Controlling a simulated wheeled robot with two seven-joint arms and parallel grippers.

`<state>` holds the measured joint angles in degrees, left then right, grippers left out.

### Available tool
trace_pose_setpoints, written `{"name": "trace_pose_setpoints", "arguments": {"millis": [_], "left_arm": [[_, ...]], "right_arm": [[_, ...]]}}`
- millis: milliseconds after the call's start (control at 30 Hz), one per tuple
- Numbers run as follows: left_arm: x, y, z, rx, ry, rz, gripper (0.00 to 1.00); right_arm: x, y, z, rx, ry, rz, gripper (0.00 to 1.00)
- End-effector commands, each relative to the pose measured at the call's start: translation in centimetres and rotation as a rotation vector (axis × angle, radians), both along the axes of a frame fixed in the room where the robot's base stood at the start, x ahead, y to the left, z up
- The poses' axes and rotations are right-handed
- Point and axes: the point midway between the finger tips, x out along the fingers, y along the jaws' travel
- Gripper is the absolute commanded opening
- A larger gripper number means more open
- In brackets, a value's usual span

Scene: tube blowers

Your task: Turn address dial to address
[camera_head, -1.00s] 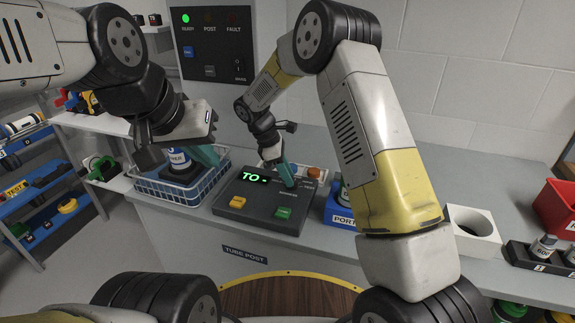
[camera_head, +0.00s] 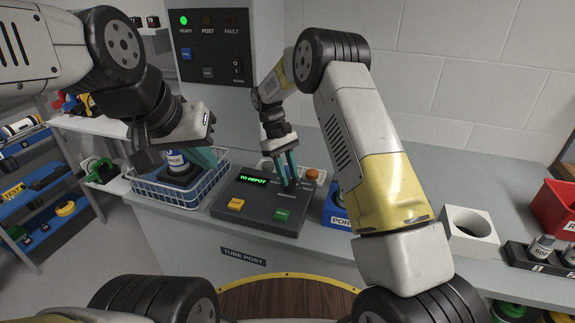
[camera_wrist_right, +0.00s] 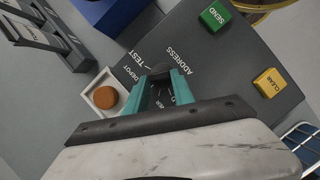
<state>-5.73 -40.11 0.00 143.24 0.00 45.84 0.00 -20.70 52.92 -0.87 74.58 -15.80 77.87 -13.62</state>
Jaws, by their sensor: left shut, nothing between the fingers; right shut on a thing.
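The dark console (camera_head: 262,206) carries a green-lit display (camera_head: 252,180) that reads "TO DEPOT". My right gripper (camera_head: 290,184) points down at the console with its teal fingers shut on the address dial. In the right wrist view the dark dial (camera_wrist_right: 160,73) shows between the fingertips of the gripper (camera_wrist_right: 163,80). The words DEPOT, TEST and ADDRESS are printed around it. The fingers hide part of the dial and other labels. My left gripper (camera_head: 206,157) is shut and empty, over the wire basket, away from the dial.
The console has a yellow CLEAR button (camera_head: 236,204) and a green SEND button (camera_head: 282,215). An orange knob (camera_wrist_right: 107,98) sits in a white square close beside my right fingers.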

Motion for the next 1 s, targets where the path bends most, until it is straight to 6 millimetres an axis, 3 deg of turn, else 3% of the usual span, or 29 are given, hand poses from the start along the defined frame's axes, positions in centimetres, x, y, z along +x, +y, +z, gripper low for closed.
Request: {"name": "trace_pose_setpoints", "arguments": {"millis": [733, 767, 800, 867, 1000], "left_arm": [[0.00, 0.00, 0.00, 0.000, 0.000, 0.000, 0.00], [0.00, 0.00, 0.00, 0.000, 0.000, 0.000, 0.00], [0.00, 0.00, 0.00, 0.000, 0.000, 0.000, 0.00], [0.00, 0.00, 0.00, 0.000, 0.000, 0.000, 0.00], [0.00, 0.00, 0.00, 0.000, 0.000, 0.000, 0.00]], "right_arm": [[0.15, -0.01, 0.07, 0.003, -0.004, -0.085, 0.00], [0.15, -0.01, 0.07, 0.003, -0.004, -0.085, 0.33], [0.14, -0.02, 0.07, 0.003, -0.004, -0.085, 0.41], [0.13, -0.03, 0.05, 0.002, -0.003, -0.084, 0.51], [0.10, -0.07, 0.03, 0.002, -0.002, -0.084, 0.51]]}}
